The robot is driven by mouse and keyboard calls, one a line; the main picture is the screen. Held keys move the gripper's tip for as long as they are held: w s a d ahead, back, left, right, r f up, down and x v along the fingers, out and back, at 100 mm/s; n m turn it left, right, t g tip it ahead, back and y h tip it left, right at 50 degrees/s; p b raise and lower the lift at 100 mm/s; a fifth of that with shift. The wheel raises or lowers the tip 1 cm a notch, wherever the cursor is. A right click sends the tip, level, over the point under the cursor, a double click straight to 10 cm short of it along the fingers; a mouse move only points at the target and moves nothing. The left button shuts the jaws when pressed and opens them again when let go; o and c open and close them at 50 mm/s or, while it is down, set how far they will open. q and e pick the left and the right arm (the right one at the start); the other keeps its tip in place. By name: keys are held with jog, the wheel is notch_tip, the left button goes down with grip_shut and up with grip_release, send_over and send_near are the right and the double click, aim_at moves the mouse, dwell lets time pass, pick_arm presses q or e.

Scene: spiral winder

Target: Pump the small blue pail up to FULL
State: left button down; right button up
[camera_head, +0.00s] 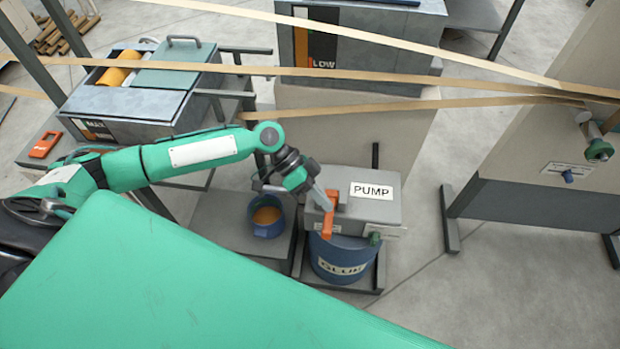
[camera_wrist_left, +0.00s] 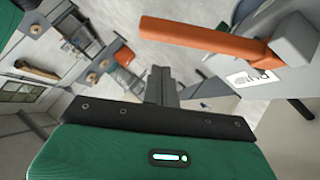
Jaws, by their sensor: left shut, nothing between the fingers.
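The small blue pail (camera_head: 256,229) stands on a grey stand left of the pump, with orange-brown stuff inside. The grey pump box (camera_head: 385,209), labelled PUMP, sits over a blue glue drum (camera_head: 338,272). An orange lever (camera_head: 331,216) is on its left side; it also shows as a long orange handle in the left wrist view (camera_wrist_left: 195,36). My left gripper (camera_head: 321,200) is beside the lever. Its fingers (camera_wrist_left: 162,85) are shut and empty, and the wrist view shows them apart from the handle. My right gripper is out of view.
Tan paper strips (camera_head: 330,72) cross above the scene. A grey box with a green lid (camera_head: 170,68) stands at upper left. A panel with a green knob (camera_head: 598,150) stands at right. My green body covers the lower left.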

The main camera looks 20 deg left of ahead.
aim_at(331, 224)
pick_arm(q)
jog(key=s+f, duration=0.1)
jog(key=f, duration=0.1)
jog(key=shift+s+f, duration=0.35)
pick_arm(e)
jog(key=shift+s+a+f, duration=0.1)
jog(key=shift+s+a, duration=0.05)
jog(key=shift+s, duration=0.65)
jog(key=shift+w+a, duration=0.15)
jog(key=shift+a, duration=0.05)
